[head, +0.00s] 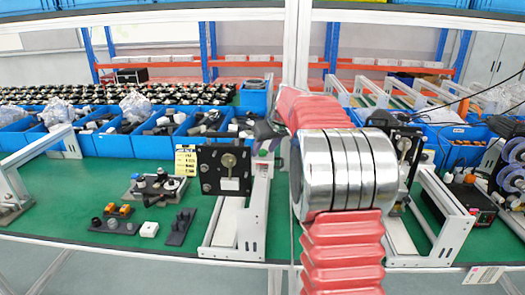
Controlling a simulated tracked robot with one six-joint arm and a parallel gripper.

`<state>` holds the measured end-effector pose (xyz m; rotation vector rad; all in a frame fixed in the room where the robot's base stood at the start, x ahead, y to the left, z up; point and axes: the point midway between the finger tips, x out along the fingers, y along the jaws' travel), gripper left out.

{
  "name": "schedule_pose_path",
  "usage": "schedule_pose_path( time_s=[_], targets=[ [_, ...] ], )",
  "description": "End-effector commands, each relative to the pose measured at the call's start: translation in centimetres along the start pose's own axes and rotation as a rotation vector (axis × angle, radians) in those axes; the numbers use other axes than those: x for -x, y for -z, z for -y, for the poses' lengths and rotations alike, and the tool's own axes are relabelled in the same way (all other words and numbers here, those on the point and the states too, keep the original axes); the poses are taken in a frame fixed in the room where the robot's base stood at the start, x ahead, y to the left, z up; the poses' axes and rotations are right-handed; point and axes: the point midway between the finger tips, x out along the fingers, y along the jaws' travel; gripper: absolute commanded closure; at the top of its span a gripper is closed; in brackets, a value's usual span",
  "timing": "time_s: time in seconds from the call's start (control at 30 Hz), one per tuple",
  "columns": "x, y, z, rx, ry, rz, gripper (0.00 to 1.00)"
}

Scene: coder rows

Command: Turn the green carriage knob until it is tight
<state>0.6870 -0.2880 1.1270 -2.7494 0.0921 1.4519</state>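I cannot make out a green knob. A black upright plate (209,168) with a brass-coloured round knob (228,161) and a white label stands on a white metal frame (251,220), left of my arm. A second black mechanism (405,150) with a brass-coloured part stands right of my arm, partly hidden by it. My arm, with red bellows and shiny metal rings, fills the middle. My gripper (267,132) seems to be the dark grey shape just right of the left plate's upper edge. Its fingers are too small and covered to read, and I see no clear contact with the knob.
The green bench (120,240) carries small black fixtures (158,188) at left and a black box (470,200) at right. Blue bins (160,145) line the back. A white post (296,50) rises beside my arm. Bare bench shows at front left.

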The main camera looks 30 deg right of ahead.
Motion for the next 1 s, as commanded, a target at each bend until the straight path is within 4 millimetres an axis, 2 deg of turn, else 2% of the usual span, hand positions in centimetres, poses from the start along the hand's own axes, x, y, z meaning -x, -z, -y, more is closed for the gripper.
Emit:
schedule_pose_path(
  time_s=[1.0],
  targets=[
    [-0.6, 0.6, -2.1, 0.530, 0.359, 0.001, 0.58]
  ],
)
